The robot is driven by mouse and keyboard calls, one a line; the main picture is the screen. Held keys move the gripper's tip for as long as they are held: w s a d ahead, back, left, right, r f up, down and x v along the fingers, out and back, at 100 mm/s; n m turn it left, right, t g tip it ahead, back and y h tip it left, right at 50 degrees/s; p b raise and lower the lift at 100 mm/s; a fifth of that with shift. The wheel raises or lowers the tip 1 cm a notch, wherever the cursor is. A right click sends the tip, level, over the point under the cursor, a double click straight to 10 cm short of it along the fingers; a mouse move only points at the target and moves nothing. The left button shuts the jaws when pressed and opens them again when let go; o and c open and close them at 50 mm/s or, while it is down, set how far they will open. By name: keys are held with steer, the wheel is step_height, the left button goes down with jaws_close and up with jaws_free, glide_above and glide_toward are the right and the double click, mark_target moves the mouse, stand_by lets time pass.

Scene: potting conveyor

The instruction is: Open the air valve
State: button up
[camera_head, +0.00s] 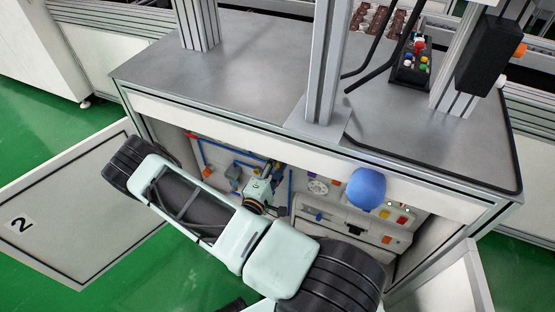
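The cabinet under the grey bench stands open, and a panel of pneumatic parts (333,215) shows inside it. Blue tubes (248,157) and small blue-grey fittings (234,173) sit on the panel's left side. I cannot tell which fitting is the air valve; it may be among these or behind my arm. My arm crosses the front of the cabinet and covers part of the panel. A small pale green part with a dark, orange-edged ring (257,200) sits in the opening and looks like my wrist. My gripper's fingers cannot be made out there.
A white door marked 2 (75,215) swings out at the left, another door (445,285) at the right. A rounded blue object (367,188) is at the opening's upper edge. A button box (411,65) and metal posts (325,70) stand on the bench (245,75).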

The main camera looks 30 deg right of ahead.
steer(key=shift+m, duration=0.8)
steer(key=shift+s, duration=0.1)
steer(key=o, duration=1.2)
steer(key=shift+c, duration=0.2)
steer(key=v, duration=1.2)
